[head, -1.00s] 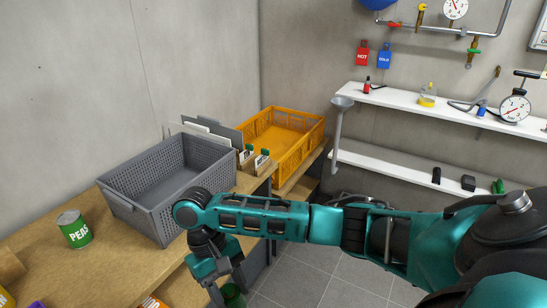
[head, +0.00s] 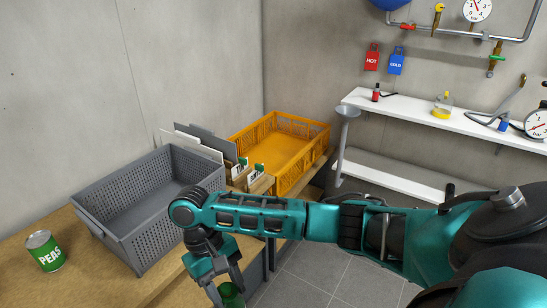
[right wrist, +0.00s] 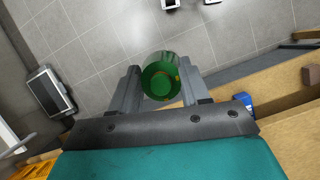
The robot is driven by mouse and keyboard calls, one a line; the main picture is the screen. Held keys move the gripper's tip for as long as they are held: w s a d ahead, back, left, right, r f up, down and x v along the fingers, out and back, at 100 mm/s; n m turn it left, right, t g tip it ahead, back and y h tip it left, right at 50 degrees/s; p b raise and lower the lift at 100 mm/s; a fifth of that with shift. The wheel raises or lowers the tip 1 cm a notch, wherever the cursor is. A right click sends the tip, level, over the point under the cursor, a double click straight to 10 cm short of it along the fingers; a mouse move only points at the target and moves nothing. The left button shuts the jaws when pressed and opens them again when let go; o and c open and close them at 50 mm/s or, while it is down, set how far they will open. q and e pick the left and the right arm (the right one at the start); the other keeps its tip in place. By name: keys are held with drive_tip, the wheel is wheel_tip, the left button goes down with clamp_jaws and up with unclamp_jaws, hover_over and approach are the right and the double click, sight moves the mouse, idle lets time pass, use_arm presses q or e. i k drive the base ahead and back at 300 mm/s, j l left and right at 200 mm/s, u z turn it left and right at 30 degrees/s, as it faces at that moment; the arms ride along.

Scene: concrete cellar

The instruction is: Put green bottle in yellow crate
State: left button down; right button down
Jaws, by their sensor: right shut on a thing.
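The green bottle (head: 231,294) is at the bottom of the head view, held in my right gripper (head: 225,287). In the right wrist view the bottle (right wrist: 161,78) is seen end-on between the two fingers of the gripper (right wrist: 160,88), which are shut on it. The floor shows behind it there. The yellow crate (head: 283,166) stands at the back of the bench by the wall, well beyond the gripper, and its visible inside is empty. A yellow corner of it may show at the lower left of the right wrist view. My left gripper is not in view.
A grey perforated basket (head: 127,240) stands on the wooden bench (head: 95,290), left of my right arm. File cards in a holder (head: 257,181) stand between basket and crate. A peas can (head: 44,251) is at the left.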

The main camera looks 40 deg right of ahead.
sight(284, 162)
drive_tip(key=i+l+u, duration=0.2)
drive_tip(key=l+u, duration=0.15)
drive_tip(key=l, duration=1.6)
drive_tip(key=l+u, duration=0.35)
drive_tip(key=l, duration=1.6)
drive_tip(key=i+l, duration=0.1)
drive_tip(key=i, duration=0.4)
